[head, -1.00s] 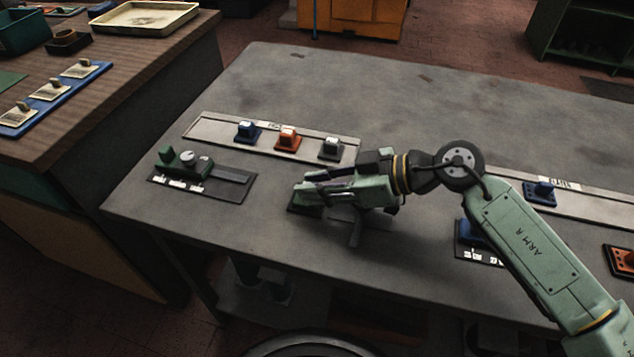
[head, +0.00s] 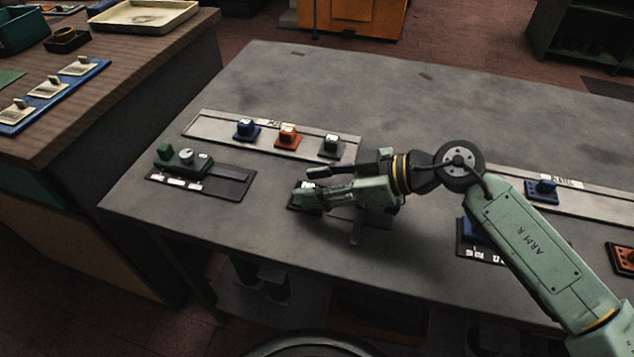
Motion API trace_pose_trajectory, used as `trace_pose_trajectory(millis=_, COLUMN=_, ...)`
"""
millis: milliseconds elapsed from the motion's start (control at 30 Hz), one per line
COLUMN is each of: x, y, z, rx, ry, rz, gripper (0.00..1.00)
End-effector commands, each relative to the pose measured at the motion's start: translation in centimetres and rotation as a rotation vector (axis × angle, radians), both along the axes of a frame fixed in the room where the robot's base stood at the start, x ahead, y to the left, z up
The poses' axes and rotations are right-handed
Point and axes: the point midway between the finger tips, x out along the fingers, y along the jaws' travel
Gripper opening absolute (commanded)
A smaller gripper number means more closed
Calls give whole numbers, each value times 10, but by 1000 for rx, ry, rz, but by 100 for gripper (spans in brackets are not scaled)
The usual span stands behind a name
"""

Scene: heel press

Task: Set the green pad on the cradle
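The green pad (head: 304,197), with a small pale top, sits low at the left end of a dark plate (head: 376,221) on the grey table. This may be the cradle, but my arm covers most of it and I cannot tell how the pad is seated. My gripper (head: 312,186) is at the pad, reaching in from the right. Its dark upper finger stands away from the pad's top and the fingers look spread. The lower finger is near the pad's side; whether it touches is unclear.
A green device with a dial (head: 184,158) stands left on a dark plate. The table's far part is clear.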

Motion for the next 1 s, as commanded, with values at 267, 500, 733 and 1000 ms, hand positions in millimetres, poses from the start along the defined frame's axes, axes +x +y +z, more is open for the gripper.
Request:
trace_pose_trajectory(millis=267, x=0, y=0, z=0, rx=0, ry=0, rz=0, gripper=48)
trace_pose_trajectory(millis=500, x=-2, y=-11, z=4, rx=-2, ry=0, rz=-4, gripper=48)
trace_pose_trajectory(millis=733, x=-14, y=-51, z=25, rx=-3, ry=0, rz=-6, gripper=48)
trace_pose_trajectory(millis=1000, x=-27, y=-93, z=45, rx=-2, ry=1, rz=-3, gripper=48)
